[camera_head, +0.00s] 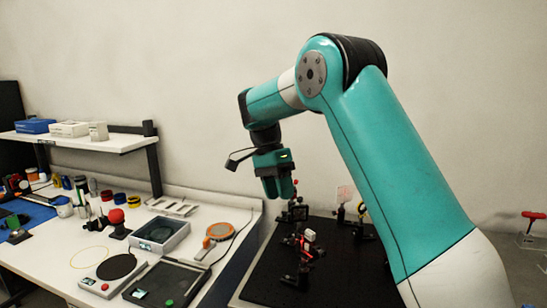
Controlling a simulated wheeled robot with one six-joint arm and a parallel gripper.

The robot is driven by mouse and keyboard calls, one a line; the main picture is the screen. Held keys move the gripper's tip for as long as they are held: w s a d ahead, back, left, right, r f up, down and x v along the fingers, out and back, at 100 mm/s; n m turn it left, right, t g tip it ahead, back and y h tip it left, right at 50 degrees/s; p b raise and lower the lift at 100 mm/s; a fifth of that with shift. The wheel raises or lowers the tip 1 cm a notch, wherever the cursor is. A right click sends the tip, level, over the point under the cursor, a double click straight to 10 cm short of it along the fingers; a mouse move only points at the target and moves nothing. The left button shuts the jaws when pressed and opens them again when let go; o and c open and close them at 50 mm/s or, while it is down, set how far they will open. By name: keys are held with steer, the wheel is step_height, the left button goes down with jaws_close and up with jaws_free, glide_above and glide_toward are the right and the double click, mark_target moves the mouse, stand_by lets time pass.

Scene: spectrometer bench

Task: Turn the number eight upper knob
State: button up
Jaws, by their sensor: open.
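My gripper (278,188) is open and empty, pointing down at the end of my teal arm. It hangs in the air above the rear left part of a black breadboard (335,288). Below it on the board stand several small dark optical mounts, one at the back (298,212) and one nearer the front (297,278). Small red parts show on some mounts. The knobs are too small to make out, and no number eight can be read. My arm may hide part of the board's right side.
A white bench (60,262) at the left holds a grey tray box (160,235), a dark flat device (165,284), a round-plate device (115,268) and an orange ring-shaped item (219,232). A shelf (120,143) with boxes stands behind. A red-handled tool (533,216) is at the far right.

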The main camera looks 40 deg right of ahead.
steer(key=p+v, duration=0.5)
steer(key=v, duration=0.1)
stand_by(0.6)
steer(key=s+a+f+n+t+y+b, duration=0.2)
steer(key=s+a+f+n+b, duration=0.1)
steer(key=s+a+n, duration=0.8)
steer(key=s+a+f+n+t+y+b, duration=0.2)
steer(key=s+a+n+b, duration=0.3)
steer(key=s+a+n, duration=0.6)
steer(key=s+f+n, duration=0.1)
steer(key=s+n, duration=0.1)
steer(key=s, duration=0.5)
steer(key=shift+f, duration=0.3)
steer(key=shift+s+a, duration=0.1)
steer(key=shift+a, duration=0.1)
